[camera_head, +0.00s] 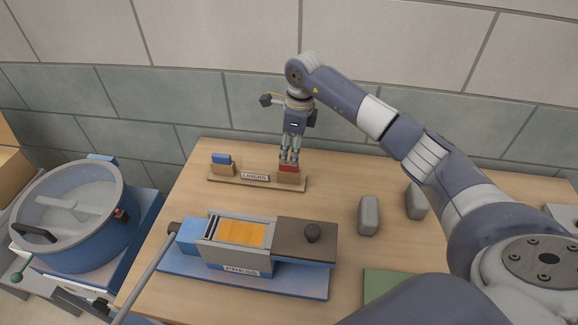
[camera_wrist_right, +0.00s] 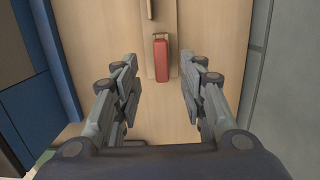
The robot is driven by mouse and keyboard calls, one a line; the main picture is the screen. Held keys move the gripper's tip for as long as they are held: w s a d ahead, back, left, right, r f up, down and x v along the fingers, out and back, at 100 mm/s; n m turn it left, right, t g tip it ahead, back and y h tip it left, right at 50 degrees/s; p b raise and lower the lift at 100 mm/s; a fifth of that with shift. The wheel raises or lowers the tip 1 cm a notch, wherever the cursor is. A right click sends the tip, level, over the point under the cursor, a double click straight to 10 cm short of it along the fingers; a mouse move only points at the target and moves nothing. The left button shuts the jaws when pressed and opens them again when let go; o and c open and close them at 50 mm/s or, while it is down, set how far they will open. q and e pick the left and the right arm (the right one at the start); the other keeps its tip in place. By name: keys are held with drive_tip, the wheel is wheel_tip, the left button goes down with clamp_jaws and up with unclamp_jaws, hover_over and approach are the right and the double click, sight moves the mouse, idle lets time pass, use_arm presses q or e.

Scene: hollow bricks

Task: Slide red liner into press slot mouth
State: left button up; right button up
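The red liner (camera_head: 288,167) stands in a wooden holder at the right end of the labelled liner rack (camera_head: 240,181). It also shows in the right wrist view (camera_wrist_right: 161,60). My right gripper (camera_head: 290,158) points down just above the red liner. In the wrist view its two fingers (camera_wrist_right: 160,75) are wide apart, with nothing held, and the liner shows ahead between them. The press (camera_head: 246,270) stands in front of the rack, with a yellow-orange panel and dark slots (camera_head: 213,228) in its top. I cannot tell which opening is the slot mouth. My left gripper is out of view.
A blue liner (camera_head: 221,158) stands at the rack's left end. Two grey blocks (camera_head: 369,216) (camera_head: 416,202) stand right of the press, near a green mat (camera_head: 392,284). A blue mixing drum (camera_head: 78,218) is beside the table at left. The press has a long lever (camera_head: 148,275).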

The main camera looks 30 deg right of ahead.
sight(282, 167)
drive_tip(key=shift+f, duration=0.25)
wheel_tip(282, 167, down, 4)
drive_tip(key=p, duration=0.2)
drive_tip(key=shift+w+a+p, duration=0.1)
drive_tip(key=shift+p, duration=0.25)
drive_tip(key=shift+f, duration=0.3)
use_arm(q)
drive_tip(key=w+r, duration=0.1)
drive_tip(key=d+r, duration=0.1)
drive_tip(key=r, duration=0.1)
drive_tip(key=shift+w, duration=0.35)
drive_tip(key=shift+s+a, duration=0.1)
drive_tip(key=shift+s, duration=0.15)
use_arm(e)
clamp_jaws()
